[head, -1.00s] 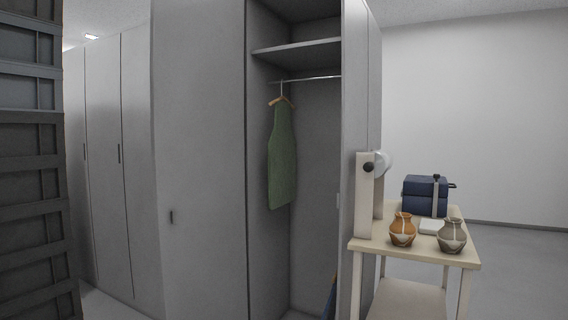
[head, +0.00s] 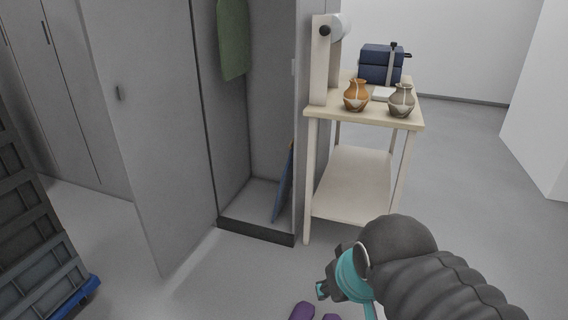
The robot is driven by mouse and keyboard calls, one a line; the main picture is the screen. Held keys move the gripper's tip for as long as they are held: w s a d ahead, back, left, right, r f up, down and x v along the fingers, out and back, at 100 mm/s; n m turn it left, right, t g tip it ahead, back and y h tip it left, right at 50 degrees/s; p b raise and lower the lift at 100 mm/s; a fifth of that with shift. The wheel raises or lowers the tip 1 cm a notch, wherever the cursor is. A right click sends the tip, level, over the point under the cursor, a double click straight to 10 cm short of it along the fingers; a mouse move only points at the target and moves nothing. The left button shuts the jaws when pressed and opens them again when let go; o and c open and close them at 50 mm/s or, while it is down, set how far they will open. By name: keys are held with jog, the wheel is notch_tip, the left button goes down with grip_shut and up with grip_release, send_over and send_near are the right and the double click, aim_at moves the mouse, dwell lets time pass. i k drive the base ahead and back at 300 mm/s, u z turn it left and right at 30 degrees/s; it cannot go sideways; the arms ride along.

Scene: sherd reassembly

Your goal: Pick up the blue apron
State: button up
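A narrow blue piece (head: 284,190), which looks like the blue apron, leans against the inner right wall at the bottom of the open wardrobe. A small brown-orange part shows at its top; the wardrobe's right side hides some of it.
A green apron (head: 233,40) hangs in the wardrobe (head: 262,237). Right of it a wooden trolley (head: 352,185) holds an orange jar (head: 356,96), a grey jar (head: 401,100) and a dark blue bundle (head: 380,64). Stacked crates (head: 35,240) stand left. Floor before the wardrobe is clear.

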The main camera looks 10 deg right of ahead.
aim_at(290, 166)
jog(key=u, duration=0.3)
jog(key=k, duration=0.8)
jog(key=u, duration=2.75)
jog(key=i, duration=0.15)
jog(key=z, duration=1.5)
jog(key=i, duration=1.55)
jog(key=z, duration=1.05)
jog(key=i, duration=0.85)
jog(key=z, duration=1.3)
jog(key=i, duration=0.3)
jog(key=z, duration=0.2)
